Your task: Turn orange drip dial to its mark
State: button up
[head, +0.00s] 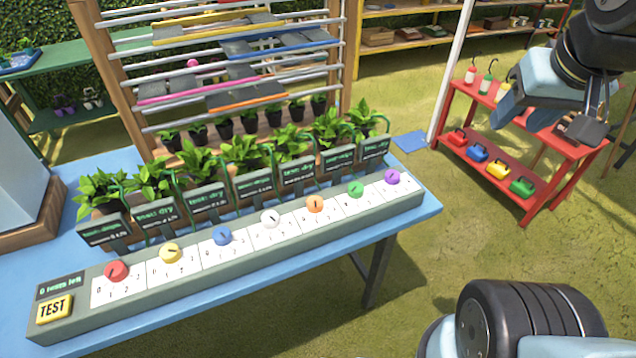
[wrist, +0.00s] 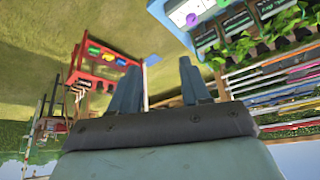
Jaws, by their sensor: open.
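The orange dial (head: 315,204) sits on the white face of a long grey control panel (head: 150,301) on the blue table. A dark pointer line shows on it, pointing roughly toward the back. Small numbers stand around it, but I cannot read which is its mark. My gripper (wrist: 158,74) is open and empty in the wrist view, its two blue-grey fingers apart. In the head view my arm hangs at the upper right, well away from the panel. The wrist view shows the panel's purple dial (wrist: 192,19) at the top; the orange dial is out of that view.
White (head: 270,218) and green (head: 355,189) dials flank the orange one. Potted plants and small screens (head: 293,172) stand behind the row. A yellow TEST button (head: 54,309) is at the left end. A red shelf (head: 520,135) stands right; grass lies between it and the table.

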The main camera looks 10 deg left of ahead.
jog(key=shift+o, duration=0.8)
jog(key=shift+w+a, duration=0.15)
jog(key=shift+o, duration=1.1)
jog(key=w+a+f+n+g, duration=0.1)
jog(key=w+a+n, duration=0.1)
jog(key=w+a, duration=0.2)
jog(key=shift+w+a+f, duration=0.4)
jog(key=shift+w, duration=0.15)
jog(key=n+g, duration=0.5)
jog(key=n, duration=0.2)
send_over(315, 200)
notch_tip(315, 200, down, 17)
notch_tip(315, 200, down, 13)
jog(key=shift+w+f, duration=0.1)
jog(key=shift+f, duration=0.05)
jog(key=shift+c, duration=0.4)
jog(key=c, duration=1)
